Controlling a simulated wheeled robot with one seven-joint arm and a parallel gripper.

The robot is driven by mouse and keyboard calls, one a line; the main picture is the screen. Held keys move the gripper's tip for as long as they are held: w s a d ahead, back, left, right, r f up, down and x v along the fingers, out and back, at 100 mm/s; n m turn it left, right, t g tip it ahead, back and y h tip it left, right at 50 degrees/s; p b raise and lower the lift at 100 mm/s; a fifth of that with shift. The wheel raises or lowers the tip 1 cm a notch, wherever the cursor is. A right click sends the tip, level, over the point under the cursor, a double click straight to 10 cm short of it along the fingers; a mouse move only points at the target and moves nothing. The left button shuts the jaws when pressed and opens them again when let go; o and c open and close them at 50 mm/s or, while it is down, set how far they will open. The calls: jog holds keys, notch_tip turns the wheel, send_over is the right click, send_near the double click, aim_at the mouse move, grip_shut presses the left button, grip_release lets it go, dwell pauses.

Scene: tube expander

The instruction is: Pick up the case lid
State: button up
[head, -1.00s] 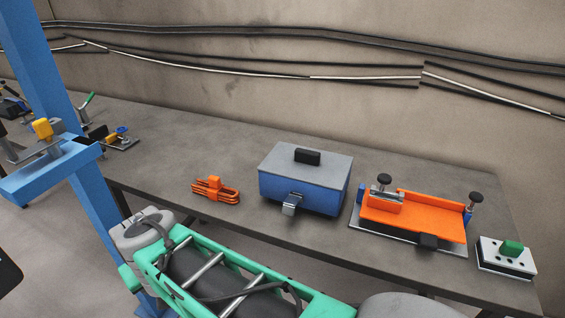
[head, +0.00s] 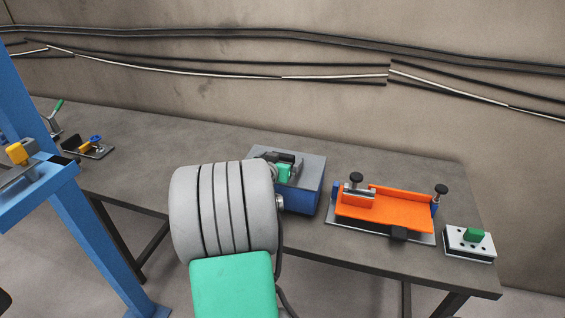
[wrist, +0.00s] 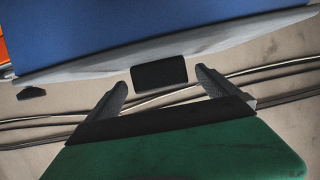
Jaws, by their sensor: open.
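The case lid (head: 313,167) is a grey plate on top of the blue case (head: 298,200), which stands on the bench and is partly hidden by my arm in the head view. In the wrist view the lid's grey edge (wrist: 90,64) runs below the blue case wall (wrist: 160,28), and its black handle (wrist: 160,74) sticks out from it. My gripper (wrist: 161,84) is open, with one finger to each side of the handle and the fingertips close to it. Contact with the handle cannot be told. The gripper (head: 285,165) is at the lid's top in the head view.
An orange fixture (head: 395,208) on a metal plate stands to the right of the case. A small block with a green knob (head: 471,240) is at the bench's right end. A blue frame (head: 75,205) rises at the left.

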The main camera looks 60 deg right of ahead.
jog(key=shift+d+f, duration=0.1)
jog(key=shift+d, duration=0.15)
jog(key=shift+a, duration=0.1)
jog(key=c, duration=1.8)
jog(key=shift+w, duration=0.1)
jog(key=shift+c, duration=0.4)
jog(key=shift+r, duration=0.2)
